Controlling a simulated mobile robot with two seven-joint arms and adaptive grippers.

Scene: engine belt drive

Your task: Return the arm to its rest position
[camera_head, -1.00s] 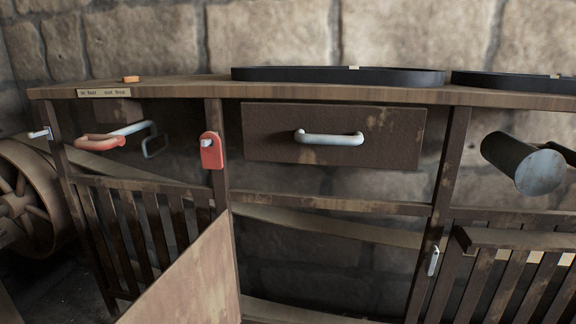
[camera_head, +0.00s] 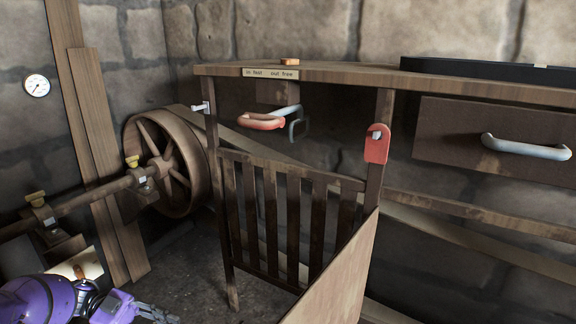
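My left arm shows in purple at the lower left of the head view. Its gripper (camera_head: 157,314) is at the bottom edge, partly cut off, low and left of the wooden bench (camera_head: 350,78). I cannot tell whether its fingers are open or shut. My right gripper is not in view. A lever with a red grip (camera_head: 262,121) hangs under the bench top, beside a grey hook-shaped bar. A red tag (camera_head: 377,144) is on the bench post. The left gripper is well apart from all of these.
A spoked belt wheel (camera_head: 166,160) on a shaft stands left of the bench. A slatted gate (camera_head: 285,215) and a slanted board (camera_head: 335,280) stand below the bench top. A drawer (camera_head: 480,135) is at the right. A gauge (camera_head: 37,86) hangs on the wall.

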